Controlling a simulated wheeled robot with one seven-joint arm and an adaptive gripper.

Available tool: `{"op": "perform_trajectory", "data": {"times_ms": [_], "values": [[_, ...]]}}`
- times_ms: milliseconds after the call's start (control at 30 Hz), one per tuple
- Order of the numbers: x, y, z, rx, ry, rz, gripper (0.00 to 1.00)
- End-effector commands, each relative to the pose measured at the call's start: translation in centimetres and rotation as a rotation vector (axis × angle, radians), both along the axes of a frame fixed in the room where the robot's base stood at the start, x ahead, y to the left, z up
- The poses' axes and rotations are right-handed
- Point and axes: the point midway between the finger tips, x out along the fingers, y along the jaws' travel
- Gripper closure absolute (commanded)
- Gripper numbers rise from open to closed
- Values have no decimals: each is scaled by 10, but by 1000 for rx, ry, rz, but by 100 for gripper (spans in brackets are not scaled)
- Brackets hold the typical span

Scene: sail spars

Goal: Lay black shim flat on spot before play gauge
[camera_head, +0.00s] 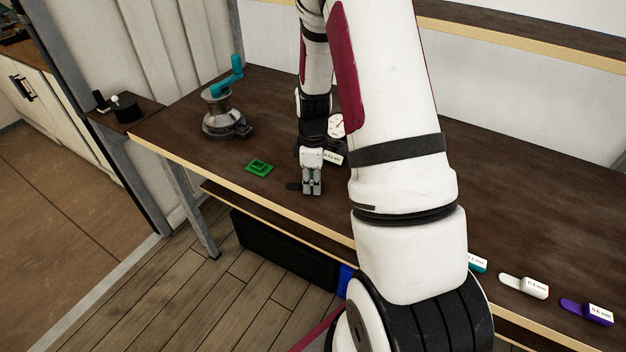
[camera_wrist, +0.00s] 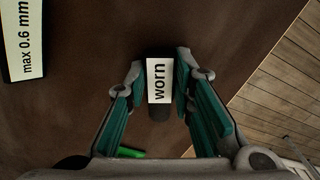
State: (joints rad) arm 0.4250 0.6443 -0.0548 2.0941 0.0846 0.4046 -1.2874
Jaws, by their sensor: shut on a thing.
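My gripper (camera_head: 312,190) points down at the bench near its front edge, its fingers shut on the black shim's block. In the wrist view, the block carries a white "worn" label (camera_wrist: 159,82) between the green finger pads of my gripper (camera_wrist: 159,85). The shim's dark rounded tongue (camera_head: 293,186) sticks out left of the fingers, low over or on the bench; I cannot tell whether it touches. The play gauge's round dial (camera_head: 337,125) shows behind my gripper, partly hidden by my arm. Its "max 0.6 mm" label (camera_wrist: 24,40) is at upper left in the wrist view. No marked spot is visible.
A green square frame (camera_head: 259,167) lies left of my gripper. A grey winch with a teal handle (camera_head: 224,110) stands farther left. Teal (camera_head: 477,264), white (camera_head: 525,286) and purple (camera_head: 588,312) shims lie at the right front edge. The bench's front edge is close to my gripper.

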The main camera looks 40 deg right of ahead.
Motion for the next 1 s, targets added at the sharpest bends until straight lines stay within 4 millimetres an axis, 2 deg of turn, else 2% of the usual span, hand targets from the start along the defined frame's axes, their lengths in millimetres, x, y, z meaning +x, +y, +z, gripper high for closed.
{"op": "perform_trajectory", "data": {"times_ms": [33,100,367,533,667,1000], "values": [[0,0,-1,0,0,0,71],[0,0,0,0,0,0,57],[0,0,0,1,1,0,57],[0,0,8,0,-1,0,57],[1,0,28,-2,-4,0,57],[1,-1,96,-2,-4,0,57]]}}
